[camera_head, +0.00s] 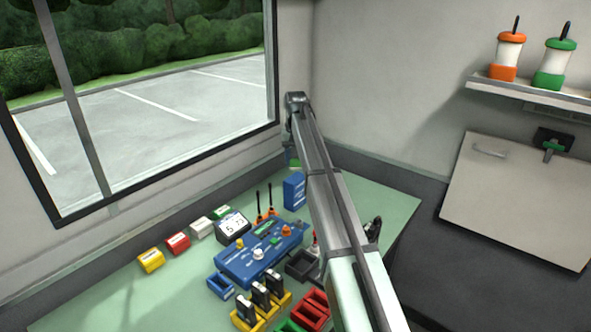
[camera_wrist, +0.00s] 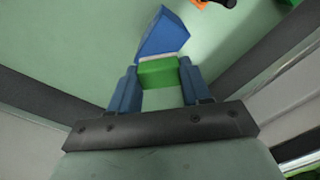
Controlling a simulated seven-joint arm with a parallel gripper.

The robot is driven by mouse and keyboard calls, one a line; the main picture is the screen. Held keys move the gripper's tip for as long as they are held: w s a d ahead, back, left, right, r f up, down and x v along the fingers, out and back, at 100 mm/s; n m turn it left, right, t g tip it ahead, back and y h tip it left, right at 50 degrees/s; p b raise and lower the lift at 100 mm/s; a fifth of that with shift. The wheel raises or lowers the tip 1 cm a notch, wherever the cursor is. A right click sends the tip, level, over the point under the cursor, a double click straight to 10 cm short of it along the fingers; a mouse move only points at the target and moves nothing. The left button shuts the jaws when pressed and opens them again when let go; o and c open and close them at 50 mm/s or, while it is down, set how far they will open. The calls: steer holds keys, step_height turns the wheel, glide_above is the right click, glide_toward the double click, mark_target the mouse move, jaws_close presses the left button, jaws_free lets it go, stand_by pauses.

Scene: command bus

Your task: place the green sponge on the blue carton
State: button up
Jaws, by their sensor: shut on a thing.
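The green sponge (camera_wrist: 157,73) sits between the two blue fingers of my gripper (camera_wrist: 157,75) in the wrist view. A pale strip runs along its far edge. My gripper is shut on it. In the head view a bit of the sponge (camera_head: 293,160) shows below the end of my arm, above the table. The blue carton (camera_head: 294,191) stands upright on the table just below it, beside my arm. The carton also shows just beyond the sponge in the wrist view (camera_wrist: 163,36). Whether sponge and carton touch is unclear.
A blue panel box (camera_head: 250,262) with knobs stands left of my arm. Two orange-based thin rods (camera_head: 265,212) stand near the carton. Yellow, red, white and green blocks line the window side. A black tray (camera_head: 301,265) and red bins (camera_head: 312,306) lie nearer. Walls border the table's back.

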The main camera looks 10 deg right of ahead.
mark_target(296, 166)
steer(key=shift+f, duration=2)
steer(key=shift+f, duration=0.1)
steer(key=o, duration=1)
step_height(296, 166, up, 12)
steer(key=shift+r, duration=0.1)
